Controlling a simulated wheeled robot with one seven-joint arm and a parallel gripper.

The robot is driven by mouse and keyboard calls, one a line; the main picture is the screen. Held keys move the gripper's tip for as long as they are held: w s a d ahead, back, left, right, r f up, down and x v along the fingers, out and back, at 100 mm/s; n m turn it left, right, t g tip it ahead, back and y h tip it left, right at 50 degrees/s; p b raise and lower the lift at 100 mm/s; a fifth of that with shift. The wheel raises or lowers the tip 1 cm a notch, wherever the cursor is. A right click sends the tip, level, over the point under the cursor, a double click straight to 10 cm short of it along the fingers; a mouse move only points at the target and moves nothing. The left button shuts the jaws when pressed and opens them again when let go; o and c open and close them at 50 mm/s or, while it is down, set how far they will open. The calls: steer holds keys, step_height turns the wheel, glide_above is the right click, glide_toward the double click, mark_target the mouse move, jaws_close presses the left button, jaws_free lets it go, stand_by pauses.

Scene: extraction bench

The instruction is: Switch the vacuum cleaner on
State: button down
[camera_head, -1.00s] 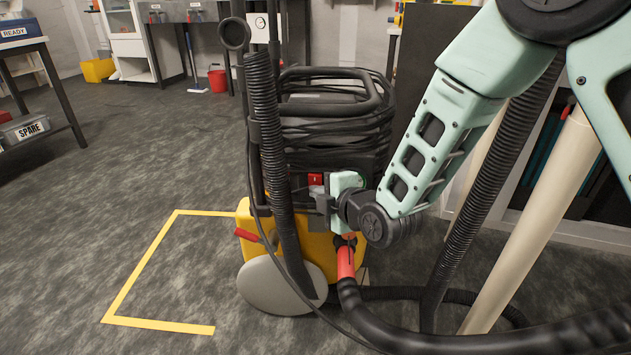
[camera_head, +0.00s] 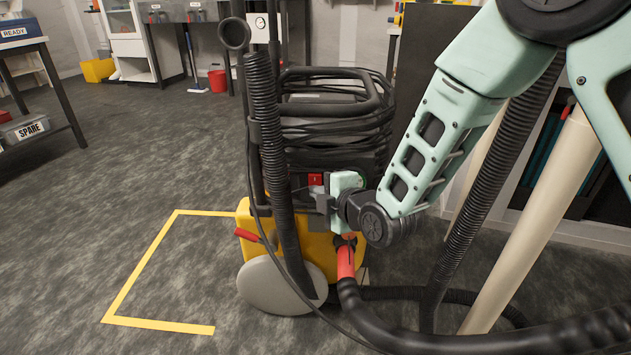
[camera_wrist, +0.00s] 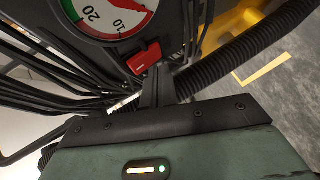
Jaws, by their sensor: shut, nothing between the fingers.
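The vacuum cleaner (camera_head: 345,230) stands on the floor in the head view, with a yellow tank, a black top and a coiled cable. Its red switch (camera_head: 315,179) is on the front of the black top. In the wrist view the red switch (camera_wrist: 144,58) sits just beyond my fingertips, below a round dial. My gripper (camera_head: 318,203) is shut and empty, close to the switch. In the wrist view my gripper (camera_wrist: 157,78) has its fingertips at the lower right edge of the switch. I cannot tell whether they touch it, or which way the switch is set.
A black ribbed hose (camera_head: 272,150) stands at the vacuum's front left. A thick black hose with a red cuff (camera_head: 346,262) joins the tank below my gripper. A pale pipe (camera_head: 535,215) stands at the right. The floor at left is clear around yellow tape (camera_head: 150,256).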

steer(key=shift+w, duration=0.15)
steer(key=shift+w+r, duration=0.1)
steer(key=shift+w, duration=0.2)
steer(key=shift+w+d+r, duration=0.1)
steer(key=shift+w+r, duration=0.05)
steer(key=shift+w, duration=0.2)
stand_by(0.6)
steer(key=shift+w+d, duration=0.25)
steer(key=shift+w, duration=0.1)
stand_by(0.5)
steer(key=shift+s, duration=0.45)
steer(key=shift+s+a+f+b, duration=0.15)
steer(key=shift+s+b, duration=0.05)
steer(key=shift+s, duration=0.7)
steer(key=shift+s+a+f+b, duration=0.1)
steer(key=shift+s+f+b, duration=0.1)
steer(key=shift+s, duration=0.65)
steer(key=shift+s+a+f+b, duration=0.15)
steer(key=shift+s+b, duration=0.05)
steer(key=shift+s, duration=0.7)
